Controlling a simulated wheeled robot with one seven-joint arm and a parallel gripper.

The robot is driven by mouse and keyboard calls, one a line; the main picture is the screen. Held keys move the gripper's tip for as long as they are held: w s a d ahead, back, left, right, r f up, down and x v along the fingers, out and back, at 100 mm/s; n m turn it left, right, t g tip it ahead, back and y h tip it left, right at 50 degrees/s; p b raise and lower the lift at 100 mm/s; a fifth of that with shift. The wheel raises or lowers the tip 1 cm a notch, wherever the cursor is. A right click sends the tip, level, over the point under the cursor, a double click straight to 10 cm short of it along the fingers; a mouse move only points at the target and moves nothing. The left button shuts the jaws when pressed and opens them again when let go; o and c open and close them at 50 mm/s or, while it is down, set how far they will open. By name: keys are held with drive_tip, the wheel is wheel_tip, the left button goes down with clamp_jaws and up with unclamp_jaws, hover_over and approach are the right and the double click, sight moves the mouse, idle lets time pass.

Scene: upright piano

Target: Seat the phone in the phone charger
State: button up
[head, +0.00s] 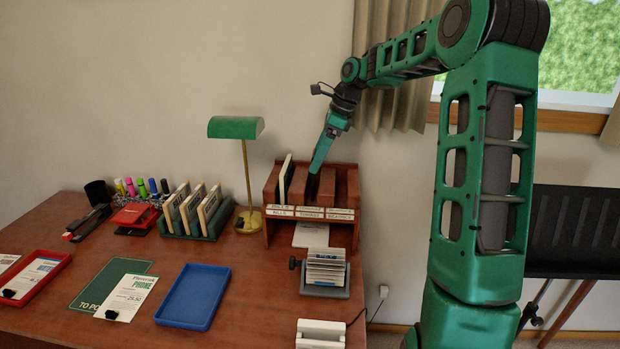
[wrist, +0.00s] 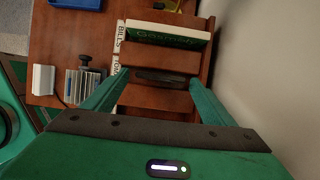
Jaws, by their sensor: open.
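My gripper (head: 316,168) is open and points down into the wooden sorter at the back right of the desk. In the wrist view its fingers (wrist: 160,82) stand apart on either side of a dark, slim thing (wrist: 160,76) in a sorter slot; this may be the phone, but I cannot tell for sure. I cannot tell whether the fingers touch it. A white block with a cable (head: 321,332), apparently the phone charger, stands at the desk's front right edge. It also shows in the wrist view (wrist: 43,80), with nothing seated in it.
The wooden sorter (head: 270,196) has upright dividers close around my fingers and a green book (wrist: 170,36) in one slot. A card holder (head: 325,290) stands between sorter and charger. A lamp (head: 247,170) and a blue tray (head: 193,297) are to the left.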

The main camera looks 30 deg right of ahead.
drive_tip(key=x, duration=0.3)
drive_tip(key=shift+w+a+f, duration=0.1)
drive_tip(key=shift+w+f, duration=0.1)
drive_tip(key=shift+f, duration=0.15)
drive_tip(key=c, duration=1.2)
drive_tip(key=shift+c, duration=0.2)
drive_tip(key=shift+r, duration=0.15)
